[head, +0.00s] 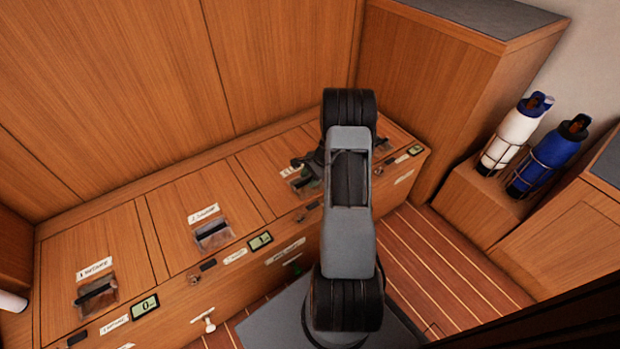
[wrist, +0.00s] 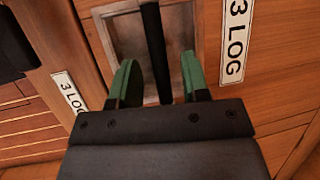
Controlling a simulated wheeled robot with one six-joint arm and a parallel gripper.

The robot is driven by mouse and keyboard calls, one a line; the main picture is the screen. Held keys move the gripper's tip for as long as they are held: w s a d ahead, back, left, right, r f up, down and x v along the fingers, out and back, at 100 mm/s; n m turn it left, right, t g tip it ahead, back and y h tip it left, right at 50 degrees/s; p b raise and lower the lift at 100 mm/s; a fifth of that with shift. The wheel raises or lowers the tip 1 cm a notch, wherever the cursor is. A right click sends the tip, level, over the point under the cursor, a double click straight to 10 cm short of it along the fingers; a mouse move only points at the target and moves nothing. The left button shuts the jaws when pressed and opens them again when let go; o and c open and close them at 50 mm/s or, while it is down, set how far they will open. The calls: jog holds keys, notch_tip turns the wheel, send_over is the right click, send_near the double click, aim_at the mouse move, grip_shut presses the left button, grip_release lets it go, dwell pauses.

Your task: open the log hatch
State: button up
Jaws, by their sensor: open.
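The log hatch (head: 268,158) is a wooden lid, third from the left in the bench top, and it lies shut. Its recessed metal pull (wrist: 125,35) has a black bar handle (wrist: 153,45), seen close up in the wrist view. A "3 LOG" label (wrist: 236,40) is beside the recess. My gripper (head: 310,168) is over this recess in the head view, partly hidden by my arm. In the wrist view my gripper (wrist: 160,78) is open, with its green fingers on either side of the bar. I cannot tell whether they touch it.
Two similar hatches (head: 98,270) (head: 195,220) lie to the left, with another partly behind my arm. The bench front has small displays (head: 143,306), a white knob (head: 208,322) and a second "3 LOG" label (wrist: 68,92). White (head: 513,138) and blue (head: 547,160) bottles stand at right.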

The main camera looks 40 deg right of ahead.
grip_shut()
dwell(0.3)
